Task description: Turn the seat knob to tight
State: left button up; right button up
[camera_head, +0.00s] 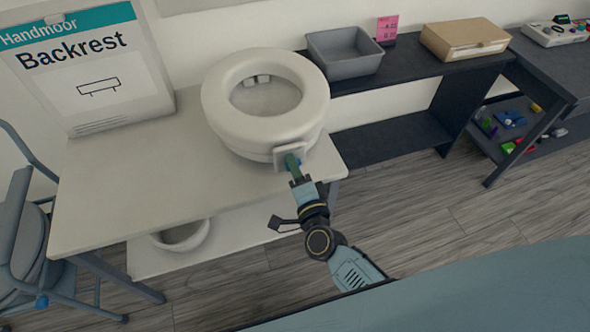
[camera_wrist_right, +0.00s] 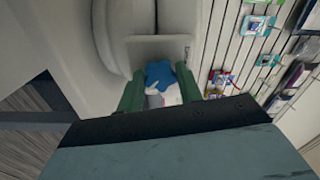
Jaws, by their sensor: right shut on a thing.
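A white raised toilet seat (camera_head: 265,95) stands on the light table with a square bracket (camera_head: 305,153) at its front. The blue star-shaped seat knob (camera_wrist_right: 163,75) sits on this bracket. In the right wrist view it lies between the green fingers of my right gripper (camera_wrist_right: 158,95). In the head view my right gripper (camera_head: 294,166) is at the bracket and mostly hides the knob. It is shut on the knob. The knob's tight or loose marking cannot be read. My left gripper is not in view.
The light table (camera_head: 110,200) has a boxed backrest (camera_head: 95,70) at its back left. A grey bin (camera_head: 345,55) and a cardboard box (camera_head: 465,40) stand on the dark shelf to the right. The table's front left is clear.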

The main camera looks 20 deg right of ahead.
jog(key=shift+m+b, duration=0.3)
jog(key=shift+m, duration=1.2)
jog(key=o, duration=1)
jog(key=s, duration=1.3)
jog(key=shift+s+d, duration=0.2)
jog(key=shift+d, duration=0.05)
